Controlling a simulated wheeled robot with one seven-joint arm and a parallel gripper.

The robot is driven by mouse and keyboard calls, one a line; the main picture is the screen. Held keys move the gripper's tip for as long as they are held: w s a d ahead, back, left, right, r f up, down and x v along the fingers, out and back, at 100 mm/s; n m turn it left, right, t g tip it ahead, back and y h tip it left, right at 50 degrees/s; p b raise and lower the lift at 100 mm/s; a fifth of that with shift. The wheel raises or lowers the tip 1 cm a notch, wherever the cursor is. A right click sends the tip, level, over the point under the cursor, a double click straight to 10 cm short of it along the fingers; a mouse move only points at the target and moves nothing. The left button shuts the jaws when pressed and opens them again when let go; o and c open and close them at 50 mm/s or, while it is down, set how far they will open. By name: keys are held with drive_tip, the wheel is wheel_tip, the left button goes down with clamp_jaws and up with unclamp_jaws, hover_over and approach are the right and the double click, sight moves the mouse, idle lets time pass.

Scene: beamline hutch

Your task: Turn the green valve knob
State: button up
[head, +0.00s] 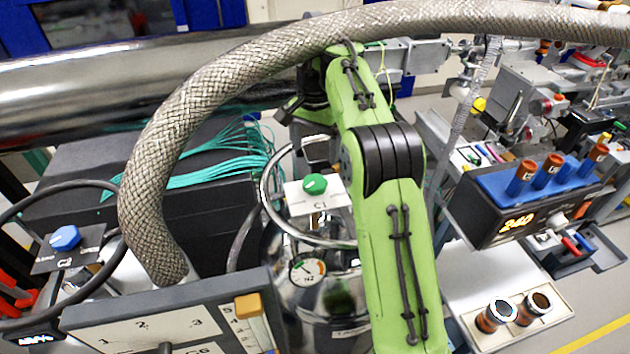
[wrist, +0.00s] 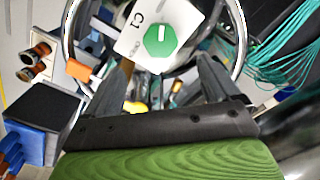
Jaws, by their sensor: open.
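The green valve knob (head: 315,184) sits on a white plate marked C1 (head: 325,202), above a shiny steel vessel. In the wrist view the knob (wrist: 160,41) is a green hexagon with a white pointer line, just beyond and between the finger ends. My gripper (wrist: 166,66) has its two dark fingers spread apart, with nothing held between them. The knob shows whole in the wrist view, and no finger visibly touches it. In the head view my green arm stands right of the knob, and the fingers cannot be made out.
A steel ring (head: 266,190) curves around the knob plate. A thick braided hose (head: 150,190) arches over the scene. A blue knob (head: 65,238) marked C2 is at left. A display box (head: 500,222) with orange-topped parts stands at right. A pressure gauge (head: 307,271) is below.

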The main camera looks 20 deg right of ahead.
sight(315, 182)
wheel_tip(315, 182, down, 10)
drive_tip(key=b, duration=0.3)
drive_tip(key=shift+w, duration=0.1)
drive_tip(key=c, duration=1.1)
drive_tip(key=shift+o, duration=0.2)
